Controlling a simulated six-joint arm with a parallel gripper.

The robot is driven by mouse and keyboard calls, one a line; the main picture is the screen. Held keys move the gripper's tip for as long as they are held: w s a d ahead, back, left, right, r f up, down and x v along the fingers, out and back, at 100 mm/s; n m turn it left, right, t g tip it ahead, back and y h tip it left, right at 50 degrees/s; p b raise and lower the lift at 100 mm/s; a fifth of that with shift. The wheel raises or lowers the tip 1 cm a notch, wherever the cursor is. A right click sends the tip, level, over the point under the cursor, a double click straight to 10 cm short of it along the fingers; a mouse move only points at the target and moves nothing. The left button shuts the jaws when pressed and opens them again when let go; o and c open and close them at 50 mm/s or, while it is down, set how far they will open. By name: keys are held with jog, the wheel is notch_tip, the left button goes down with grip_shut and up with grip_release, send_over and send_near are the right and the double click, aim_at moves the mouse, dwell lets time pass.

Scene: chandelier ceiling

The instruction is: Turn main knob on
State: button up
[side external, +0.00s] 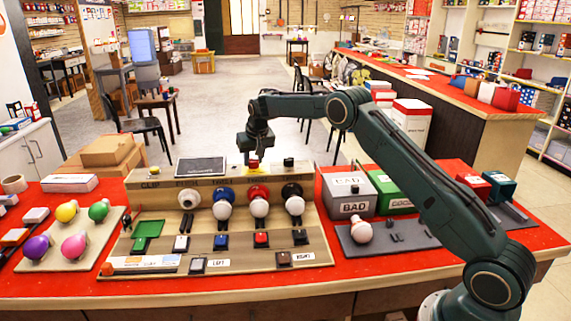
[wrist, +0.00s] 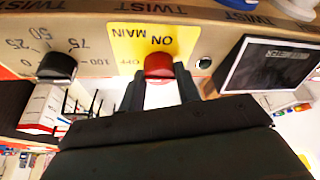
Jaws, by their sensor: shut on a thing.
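The main knob is a red round knob (wrist: 159,66) on a yellow plate (wrist: 185,42) lettered MAIN, ON and OFF, upside down in the wrist view. My gripper (wrist: 161,80) is shut on it, one dark finger on each side. The knob's pointing direction is hard to read. In the side view my gripper (side external: 254,158) reaches down at the back of the wooden test board (side external: 310,238), just right of the dark meter screen (side external: 200,167). The fingers and my wrist hide most of the knob there.
A black dial (wrist: 57,66) with a number scale and a small dark green indicator (wrist: 204,62) flank the knob. Bulbs in coloured sockets stand in front, including one in a red socket (side external: 259,206). Grey BAD box (side external: 350,192) stands right.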

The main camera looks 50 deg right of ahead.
jog(key=shift+w+a+m+g+h, duration=0.1)
jog(key=shift+m+g+h, duration=0.25)
jog(key=shift+m, duration=0.85)
jog(key=shift+a+m+g+h, duration=0.15)
jog(key=shift+m+h, duration=0.3)
jog(key=shift+m, duration=0.75)
jog(key=shift+d+m, duration=0.1)
jog(key=shift+m, duration=0.2)
jog(key=o, duration=1)
jog(key=shift+c, duration=0.2)
jog(key=v, duration=0.7)
jog(key=shift+r, duration=0.3)
